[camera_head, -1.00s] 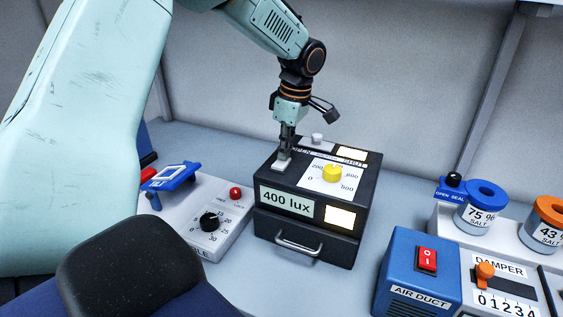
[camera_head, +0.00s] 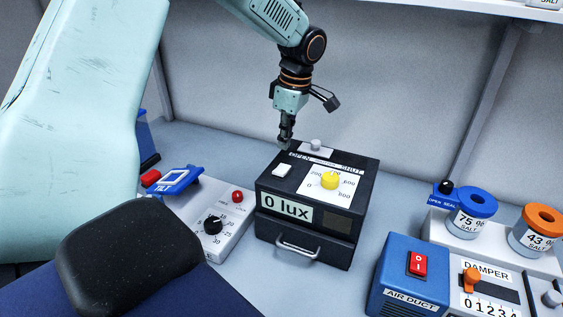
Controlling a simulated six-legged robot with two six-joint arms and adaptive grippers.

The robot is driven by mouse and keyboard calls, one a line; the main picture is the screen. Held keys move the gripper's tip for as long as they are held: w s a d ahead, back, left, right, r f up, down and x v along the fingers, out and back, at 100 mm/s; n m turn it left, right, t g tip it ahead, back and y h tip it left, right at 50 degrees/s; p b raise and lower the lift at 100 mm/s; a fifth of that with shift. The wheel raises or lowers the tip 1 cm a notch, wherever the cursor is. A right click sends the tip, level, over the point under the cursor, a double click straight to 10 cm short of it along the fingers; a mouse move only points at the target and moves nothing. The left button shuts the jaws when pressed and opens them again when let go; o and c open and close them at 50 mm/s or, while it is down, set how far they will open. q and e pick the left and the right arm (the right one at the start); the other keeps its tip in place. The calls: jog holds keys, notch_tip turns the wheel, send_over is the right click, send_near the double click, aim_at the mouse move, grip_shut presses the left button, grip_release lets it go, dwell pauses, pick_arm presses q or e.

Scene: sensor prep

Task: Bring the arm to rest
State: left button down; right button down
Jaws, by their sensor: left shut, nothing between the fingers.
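My left gripper (camera_head: 286,144) is shut and empty. Its arm comes in from the upper left, and its fingertips point down just above the back left of the black light box. The drawer handle (camera_head: 297,250) is at the front, with the drawer closed. My right gripper is not in view.
Left of the box is a white unit (camera_head: 228,230) with a black dial, a red lamp and a blue tilting frame (camera_head: 174,182). At the right are a blue air duct box (camera_head: 400,265) with a red switch, a damper panel (camera_head: 485,265) and salt jars (camera_head: 472,215). A shelf runs along the top right.

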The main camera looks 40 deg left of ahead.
pick_arm(q)
jog(key=shift+r+p, duration=0.6)
jog(key=shift+r, duration=0.3)
jog(key=shift+f, duration=0.1)
